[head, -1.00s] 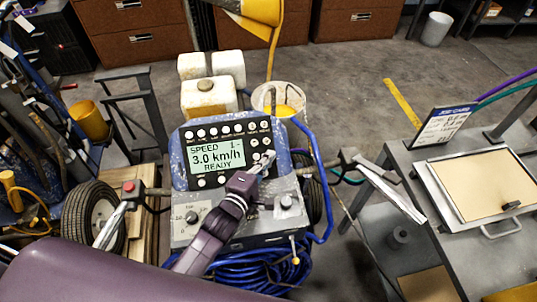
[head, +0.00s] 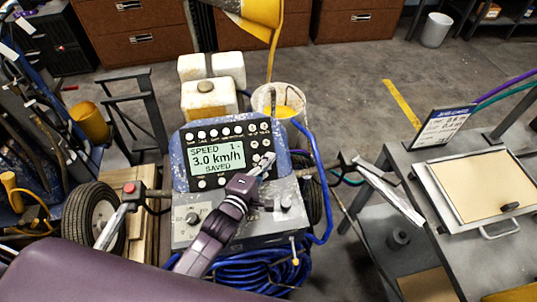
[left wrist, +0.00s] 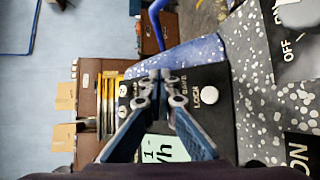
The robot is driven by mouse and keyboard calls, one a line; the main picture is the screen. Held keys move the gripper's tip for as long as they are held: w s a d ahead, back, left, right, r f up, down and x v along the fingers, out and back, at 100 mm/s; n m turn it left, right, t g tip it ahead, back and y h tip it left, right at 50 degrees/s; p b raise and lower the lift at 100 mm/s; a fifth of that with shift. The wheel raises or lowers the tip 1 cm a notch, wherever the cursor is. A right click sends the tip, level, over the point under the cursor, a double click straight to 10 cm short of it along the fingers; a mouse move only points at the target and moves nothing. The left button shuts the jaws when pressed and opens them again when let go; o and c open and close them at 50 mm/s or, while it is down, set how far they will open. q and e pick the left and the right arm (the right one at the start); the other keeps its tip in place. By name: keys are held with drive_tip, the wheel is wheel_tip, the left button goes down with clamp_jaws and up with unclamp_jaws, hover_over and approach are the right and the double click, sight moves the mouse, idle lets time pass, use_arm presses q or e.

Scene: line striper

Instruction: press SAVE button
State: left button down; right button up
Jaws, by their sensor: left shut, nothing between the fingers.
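The control panel (head: 180,160) of the line striper has a green screen (head: 217,160) reading "SPEED 1", "3.0 km/h", "SAVED". My left gripper (head: 268,160) is shut and empty, its tips at the right-hand buttons beside the screen. In the left wrist view the closed fingertips (left wrist: 160,76) are over the panel next to a small label that seems to read "SAVE". The button there is hidden behind the fingers, so contact cannot be made out. A white button (left wrist: 209,95) by the "LOCK" label is clear of the fingers. My right gripper is out of view.
A row of small buttons (head: 226,131) runs along the panel's top. A knob (head: 192,217) and a switch (head: 286,202) sit on the grey plate below. Handlebars flank the panel. A blue hose (head: 317,170) loops at right. A grey table (head: 440,215) stands further right.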

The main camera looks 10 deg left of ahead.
use_arm(q)
drive_tip(key=shift+s+d+r, duration=0.15)
drive_tip(key=shift+s+r, duration=0.15)
drive_tip(key=shift+r, duration=0.1)
drive_tip(key=s+r+p, duration=0.1)
drive_tip(key=s+d+r+p, duration=0.1)
drive_tip(key=p, duration=0.1)
drive_tip(key=s+r+p, duration=0.1)
drive_tip(key=p, duration=0.1)
drive_tip(key=shift+s+d+r, duration=0.15)
drive_tip(key=shift+d+r, duration=0.05)
drive_tip(key=shift+r, duration=0.1)
drive_tip(key=shift+f, duration=0.1)
idle(1.7)
